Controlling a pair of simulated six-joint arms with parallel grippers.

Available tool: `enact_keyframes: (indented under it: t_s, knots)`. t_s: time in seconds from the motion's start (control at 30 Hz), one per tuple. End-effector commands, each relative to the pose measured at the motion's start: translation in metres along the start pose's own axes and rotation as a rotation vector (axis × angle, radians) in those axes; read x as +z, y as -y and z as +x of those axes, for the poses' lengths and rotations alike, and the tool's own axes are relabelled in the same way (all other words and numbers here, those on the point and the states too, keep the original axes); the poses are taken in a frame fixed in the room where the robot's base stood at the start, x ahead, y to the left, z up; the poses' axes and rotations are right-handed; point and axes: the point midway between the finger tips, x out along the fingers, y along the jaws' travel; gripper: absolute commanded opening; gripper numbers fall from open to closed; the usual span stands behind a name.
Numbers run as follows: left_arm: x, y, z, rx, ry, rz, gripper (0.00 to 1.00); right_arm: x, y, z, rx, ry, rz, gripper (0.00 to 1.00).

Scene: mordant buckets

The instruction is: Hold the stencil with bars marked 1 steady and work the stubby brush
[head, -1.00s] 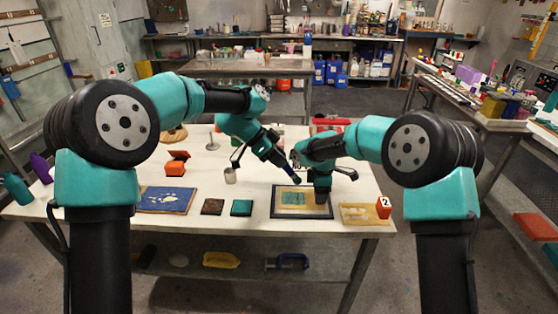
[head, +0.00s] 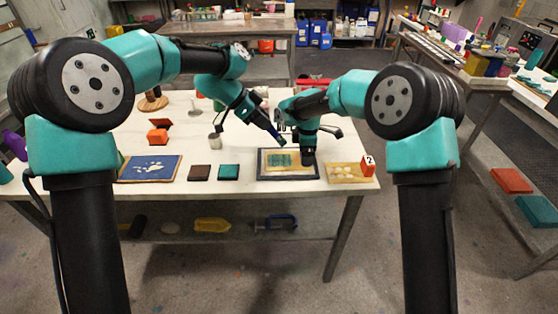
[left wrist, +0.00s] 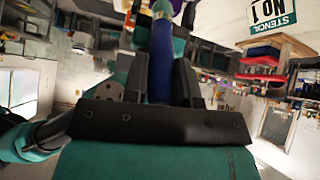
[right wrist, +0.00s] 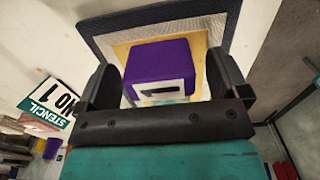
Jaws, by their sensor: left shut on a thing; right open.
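The stencil (head: 270,160) lies on a dark-bordered board (head: 262,176) near the table's front edge, with a teal area showing in it. In the right wrist view its purple block (right wrist: 157,66), labelled 1, stands between the spread fingers of my right gripper (right wrist: 165,90). My right gripper (head: 308,158) hides this block in the head view. My left gripper is shut on the blue handle of the stubby brush (left wrist: 160,62). In the head view the brush (head: 276,135) slants down to the stencil's back edge. Whether its tip touches is unclear.
A second stencil (head: 342,173) with a red block marked 2 (head: 368,166) lies close on the right. Brown (head: 199,173) and teal (head: 228,172) pads and a blue picture board (head: 150,168) are on the left. A grey cup (head: 215,142) stands behind the pads.

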Motion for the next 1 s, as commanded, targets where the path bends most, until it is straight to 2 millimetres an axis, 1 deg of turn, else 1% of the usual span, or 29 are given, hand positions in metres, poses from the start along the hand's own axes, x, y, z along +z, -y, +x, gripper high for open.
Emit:
enact_keyframes:
  t_s: [0.17,0.5,0.6,0.7,0.8,1.0]
  knots:
    - [0.0,0.0,0.0,0.0,0.0,0.0,0.02,0.0,0.0,-0.021,0.004,-0.002,-0.001,0.93]
    - [0.0,0.0,0.0,0.0,0.0,0.0,0.02,-0.001,0.0,-0.084,0.004,-0.002,0.0,0.93]
    - [0.0,0.0,0.0,0.0,0.0,0.0,0.02,-0.001,0.0,-0.099,0.003,-0.002,0.0,0.93]
    - [0.0,0.0,0.0,0.0,0.0,0.0,0.02,0.0,0.0,-0.109,0.002,-0.001,0.0,0.93]
    - [0.0,0.0,0.0,0.0,0.0,0.0,0.02,0.0,0.0,-0.114,0.0,0.0,0.0,0.93]
    - [0.0,0.0,0.0,0.0,0.0,0.0,0.02,0.0,0.0,-0.116,-0.001,0.0,0.0,0.93]
